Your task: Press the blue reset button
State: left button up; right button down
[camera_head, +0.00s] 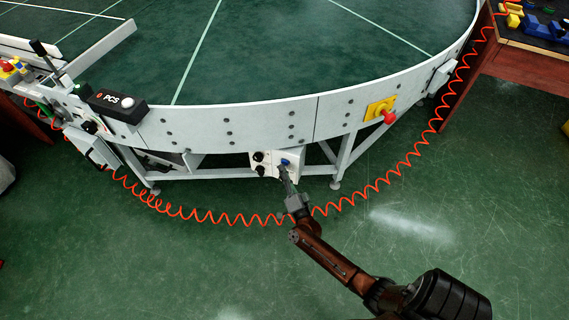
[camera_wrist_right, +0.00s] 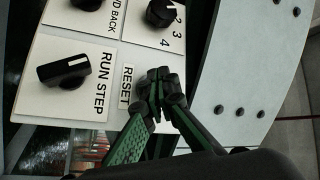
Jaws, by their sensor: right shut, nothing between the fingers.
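The blue reset button (camera_head: 285,162) shows as a small blue spot on the right part of a white control panel (camera_head: 272,165) below the conveyor's side wall. My right gripper (camera_head: 282,169) is at the button, just below it in the head view. In the right wrist view the closed fingertips (camera_wrist_right: 158,88) lie over the spot beside the RESET label (camera_wrist_right: 126,92) and hide the button. The fingers are shut and empty. I cannot tell whether the tips touch the button. My left gripper is in neither view.
A RUN STEP knob (camera_wrist_right: 65,70) and a numbered knob (camera_wrist_right: 161,13) sit near the fingertips. The curved conveyor (camera_head: 330,112) rises above the panel. A coiled orange hose (camera_head: 215,217) hangs around it. A red emergency button (camera_head: 389,117) is further right.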

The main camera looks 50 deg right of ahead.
jog(key=shift+w+d, duration=0.15)
jog(key=shift+d, duration=0.3)
dwell(0.8)
jog(key=shift+a, duration=0.15)
jog(key=shift+s+a, duration=0.35)
jog(key=shift+a, duration=0.35)
jog(key=a, duration=0.1)
jog(key=s+a+p, duration=0.1)
jog(key=a, duration=0.1)
jog(key=s+a, duration=0.1)
jog(key=shift+a+p, duration=0.3)
jog(key=shift+p, duration=0.1)
dwell(0.7)
